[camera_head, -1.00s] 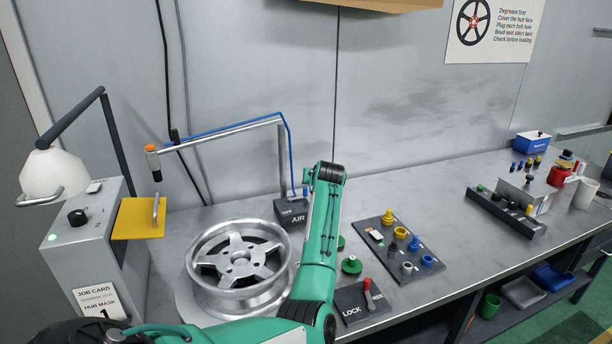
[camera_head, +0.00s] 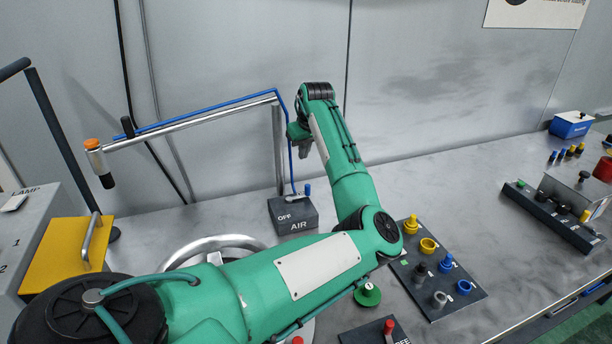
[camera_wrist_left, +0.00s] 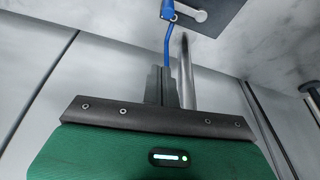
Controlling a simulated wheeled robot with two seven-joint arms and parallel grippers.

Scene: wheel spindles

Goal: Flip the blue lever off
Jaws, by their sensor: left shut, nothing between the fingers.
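The blue lever (camera_head: 307,190) stands up on top of the dark AIR box (camera_head: 291,214), beside the word OFF and a small silver fitting. My left gripper (camera_head: 305,153) is shut and empty, pointing down in the air above the AIR box, apart from the lever. In the left wrist view my shut fingers (camera_wrist_left: 161,84) show at the middle. The AIR box (camera_wrist_left: 212,14) is at the top edge there, partly cut off, with a blue part at its edge that may be the lever or a hose end. My right gripper is out of view.
A blue hose (camera_head: 205,116) runs along a metal pipe frame (camera_head: 190,124) behind the AIR box. The wheel (camera_head: 215,243) is mostly hidden by my left arm. A panel of coloured caps (camera_head: 440,292) and a red lever (camera_head: 389,328) are to the right.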

